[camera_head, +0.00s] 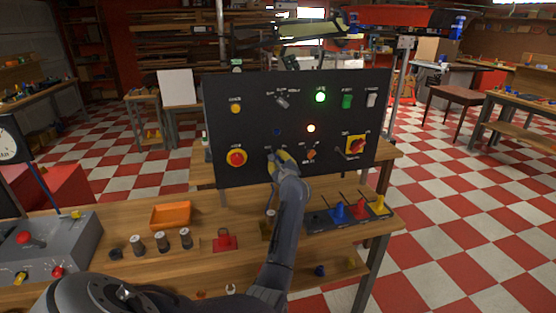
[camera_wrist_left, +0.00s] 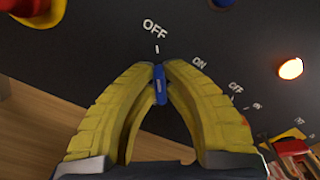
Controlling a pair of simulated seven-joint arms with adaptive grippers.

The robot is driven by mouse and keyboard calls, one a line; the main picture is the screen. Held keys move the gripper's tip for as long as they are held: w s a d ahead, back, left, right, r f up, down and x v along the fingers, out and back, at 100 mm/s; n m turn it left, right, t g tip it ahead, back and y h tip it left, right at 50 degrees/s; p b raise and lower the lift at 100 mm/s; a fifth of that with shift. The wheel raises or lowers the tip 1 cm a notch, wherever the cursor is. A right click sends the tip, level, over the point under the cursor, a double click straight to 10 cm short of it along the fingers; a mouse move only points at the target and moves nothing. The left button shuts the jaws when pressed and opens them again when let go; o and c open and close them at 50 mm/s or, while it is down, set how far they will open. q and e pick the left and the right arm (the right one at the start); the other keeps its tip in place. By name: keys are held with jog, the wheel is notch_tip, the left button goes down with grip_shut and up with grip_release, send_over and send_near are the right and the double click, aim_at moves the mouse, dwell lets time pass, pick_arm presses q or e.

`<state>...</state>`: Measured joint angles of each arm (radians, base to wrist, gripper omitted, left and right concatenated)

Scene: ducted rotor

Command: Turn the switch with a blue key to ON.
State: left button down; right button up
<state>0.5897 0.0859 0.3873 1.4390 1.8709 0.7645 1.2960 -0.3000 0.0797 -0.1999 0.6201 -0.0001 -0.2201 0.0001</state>
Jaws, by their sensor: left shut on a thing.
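The blue key (camera_wrist_left: 160,86) stands in its switch on the black panel (camera_head: 225,120). In the left wrist view it lies in line with the tick under the OFF label. The ON label (camera_wrist_left: 199,62) is to the right of that tick. My left gripper (camera_wrist_left: 160,78) has its yellow fingertips shut on the key from both sides. In the head view my left gripper (camera_head: 279,160) is at the lower middle of the panel and hides most of the switch. My right gripper is in neither view.
Close by on the panel are a red button on yellow (camera_head: 236,158), a lit white lamp (camera_head: 311,128), an orange switch (camera_head: 311,154) and a red-yellow rotary switch (camera_head: 356,145). An orange tray (camera_head: 171,216) and coloured plugs (camera_head: 338,211) stand on the bench below.

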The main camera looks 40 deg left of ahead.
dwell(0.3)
pick_arm(q)
jog(key=m, duration=0.4)
jog(key=shift+r, duration=0.1)
jog(key=m, duration=0.3)
jog(key=shift+w+m, duration=0.1)
jog(key=shift+m, duration=0.3)
jog(key=m, duration=0.4)
jog(key=shift+m, duration=2)
jog(key=shift+d, duration=0.1)
jog(key=c, duration=1.5)
grip_release()
jog(key=shift+w, duration=0.1)
